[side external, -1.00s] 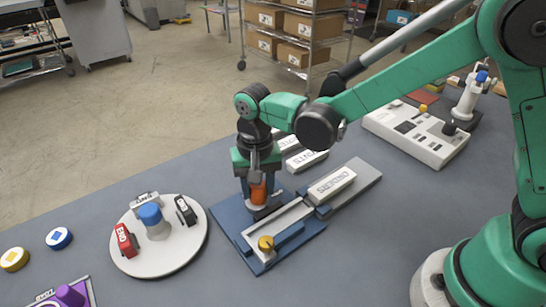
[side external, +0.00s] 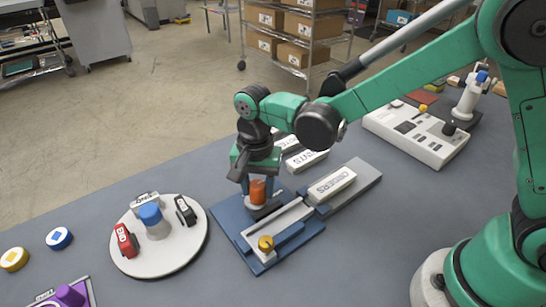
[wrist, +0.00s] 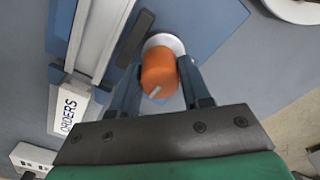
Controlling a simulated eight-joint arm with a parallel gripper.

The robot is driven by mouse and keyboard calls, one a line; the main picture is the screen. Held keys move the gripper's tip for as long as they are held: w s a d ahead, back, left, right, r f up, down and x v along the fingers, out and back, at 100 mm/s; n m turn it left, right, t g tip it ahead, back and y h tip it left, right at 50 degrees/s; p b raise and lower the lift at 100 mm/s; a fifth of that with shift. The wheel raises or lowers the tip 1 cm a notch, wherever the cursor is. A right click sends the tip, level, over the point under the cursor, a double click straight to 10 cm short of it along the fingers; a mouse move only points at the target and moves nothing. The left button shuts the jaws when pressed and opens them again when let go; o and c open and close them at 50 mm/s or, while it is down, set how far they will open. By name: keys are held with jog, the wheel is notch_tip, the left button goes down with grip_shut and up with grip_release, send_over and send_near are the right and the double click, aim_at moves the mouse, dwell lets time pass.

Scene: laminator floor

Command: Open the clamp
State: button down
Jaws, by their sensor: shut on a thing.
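The clamp has an orange knob (side external: 257,190) on a pale round base, standing on a blue plate (side external: 288,248). My gripper (side external: 258,188) points down over it and is shut on the orange knob, one finger on each side. In the wrist view the orange knob (wrist: 159,72) shows between the two fingers, with a short pale mark on it. A dark bar (wrist: 135,38) lies beside the knob, next to a pale channel (wrist: 100,40). A brass knob (side external: 265,243) sits at the plate's near end.
A white block labelled ORDERS (side external: 332,185) lies on a grey rail at the right. A round white board (side external: 160,262) with a blue-topped post and labelled pieces stands at the left. A white device (side external: 415,133) is at the back right. Bare grey table lies in front.

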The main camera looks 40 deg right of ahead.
aim_at(258, 184)
jog(key=shift+c, duration=2.1)
grip_release()
jog(key=shift+r, duration=2.85)
jog(key=s+d+r+n+t, duration=0.2)
jog(key=s+d+n+t, duration=0.1)
jog(key=d, duration=0.3)
jog(key=s+d+r+n+t, duration=0.2)
jog(key=s+d+n+t, duration=0.2)
jog(key=d+n, duration=0.2)
jog(key=shift+s+d+r, duration=0.25)
jog(key=shift+r, duration=0.15)
